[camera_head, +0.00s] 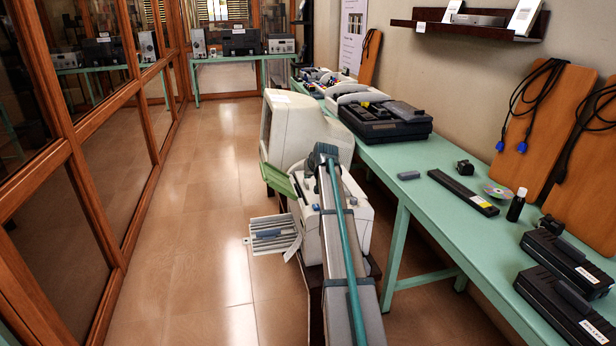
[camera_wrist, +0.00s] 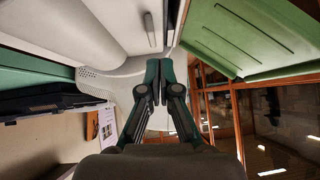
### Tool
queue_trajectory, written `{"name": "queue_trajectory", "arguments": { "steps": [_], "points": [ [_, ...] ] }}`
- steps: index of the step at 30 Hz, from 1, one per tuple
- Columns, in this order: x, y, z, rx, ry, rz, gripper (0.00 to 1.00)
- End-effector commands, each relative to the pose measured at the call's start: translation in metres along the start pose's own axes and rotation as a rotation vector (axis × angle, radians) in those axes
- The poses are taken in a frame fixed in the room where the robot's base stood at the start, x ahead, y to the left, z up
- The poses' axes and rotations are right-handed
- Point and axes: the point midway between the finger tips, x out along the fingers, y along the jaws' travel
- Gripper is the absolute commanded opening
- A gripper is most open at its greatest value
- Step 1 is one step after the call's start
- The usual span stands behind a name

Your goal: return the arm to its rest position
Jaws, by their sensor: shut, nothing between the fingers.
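My gripper (camera_wrist: 158,80) is in the middle of the wrist view, its two dark fingers closed together with nothing between them. The fingertips point toward a pale machine casing (camera_wrist: 110,90); whether they touch it I cannot tell. My arm (camera_head: 345,240) reaches forward from the lower edge of the head view, over a beige office machine (camera_head: 290,130). The arm's far end bends down at the machine, and the gripper itself is not clearly visible there. A green panel (camera_wrist: 250,40) of the machine is at the upper right of the wrist view.
The machine's green flap (camera_head: 278,180) and grey tray (camera_head: 272,234) stick out left of my arm. A green table (camera_head: 420,205) with black devices (camera_head: 565,300), a bottle (camera_head: 516,205) and a disc (camera_head: 497,191) runs along the right. Glass cabinets (camera_head: 90,130) line the left; the floor (camera_head: 190,230) between is clear.

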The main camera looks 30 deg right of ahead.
Motion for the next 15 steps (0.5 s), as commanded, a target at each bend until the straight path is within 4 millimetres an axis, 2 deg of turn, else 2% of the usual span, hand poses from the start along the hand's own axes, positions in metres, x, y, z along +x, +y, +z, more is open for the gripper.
{"name": "queue_trajectory", "arguments": {
  "steps": [1, 3, 10, 13, 15],
  "points": [
    [-0.013, -0.002, -0.003, -0.001, 0.002, 0.0, 0.0],
    [-0.022, -0.004, -0.006, -0.001, 0.003, -0.001, 0.0],
    [-0.035, -0.007, -0.007, -0.003, 0.002, -0.003, 0.0],
    [-0.032, -0.016, 0.005, -0.007, -0.012, -0.007, 0.0],
    [-0.027, -0.029, 0.022, -0.013, -0.033, -0.014, 0.0]
  ]
}}
